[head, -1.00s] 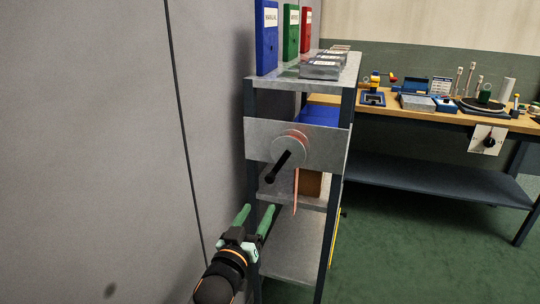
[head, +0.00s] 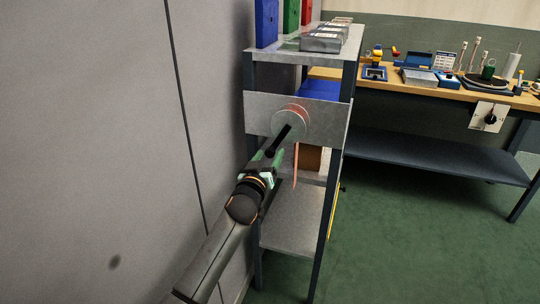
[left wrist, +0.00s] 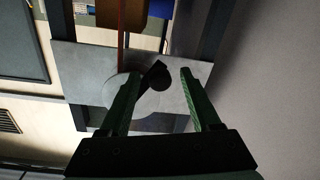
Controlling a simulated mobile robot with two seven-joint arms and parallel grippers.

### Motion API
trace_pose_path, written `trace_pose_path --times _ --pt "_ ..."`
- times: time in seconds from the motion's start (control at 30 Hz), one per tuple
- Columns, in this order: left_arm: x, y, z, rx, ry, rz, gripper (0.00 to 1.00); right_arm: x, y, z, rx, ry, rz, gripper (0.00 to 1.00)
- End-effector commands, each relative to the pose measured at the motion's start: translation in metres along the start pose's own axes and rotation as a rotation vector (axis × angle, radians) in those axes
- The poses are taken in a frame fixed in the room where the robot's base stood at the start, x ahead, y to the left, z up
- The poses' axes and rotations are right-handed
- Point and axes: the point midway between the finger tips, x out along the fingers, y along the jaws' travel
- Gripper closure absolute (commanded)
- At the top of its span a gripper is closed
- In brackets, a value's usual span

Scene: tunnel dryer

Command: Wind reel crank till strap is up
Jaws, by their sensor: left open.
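The reel (head: 299,123) is a round grey disc with a reddish rim, mounted on a grey metal plate (head: 331,120) on the shelf's front. Its black crank handle (head: 285,133) points down and left. An orange-pink strap (head: 296,168) hangs below the reel; it also shows in the left wrist view (left wrist: 121,40). My left gripper (head: 271,155) is at the handle's lower end. In the left wrist view its two green fingers (left wrist: 159,88) are spread, with the black handle (left wrist: 154,78) between their tips, apart from both. My right gripper is not in view.
A metal shelf unit (head: 298,224) carries the plate, with binders (head: 266,22) and boxes on top. A grey wall (head: 90,150) stands close on the left. A workbench (head: 440,88) with several items is at the back right. Green floor (head: 400,240) is clear.

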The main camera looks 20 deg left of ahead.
Motion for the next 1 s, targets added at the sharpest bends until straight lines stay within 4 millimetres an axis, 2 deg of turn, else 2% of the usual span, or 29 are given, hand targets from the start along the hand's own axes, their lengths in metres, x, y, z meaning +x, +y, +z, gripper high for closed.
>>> trace_pose_path --times 0.2,0.53,1.0 --pt "0.013 0.001 0.0 -0.002 0.0 0.001 0.36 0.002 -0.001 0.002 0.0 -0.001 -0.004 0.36" --pt "0.015 0.001 0.0 -0.001 0.0 0.001 0.36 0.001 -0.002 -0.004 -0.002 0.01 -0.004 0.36" --pt "0.015 0.0 0.0 -0.001 0.0 0.001 0.89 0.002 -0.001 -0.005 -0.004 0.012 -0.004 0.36"
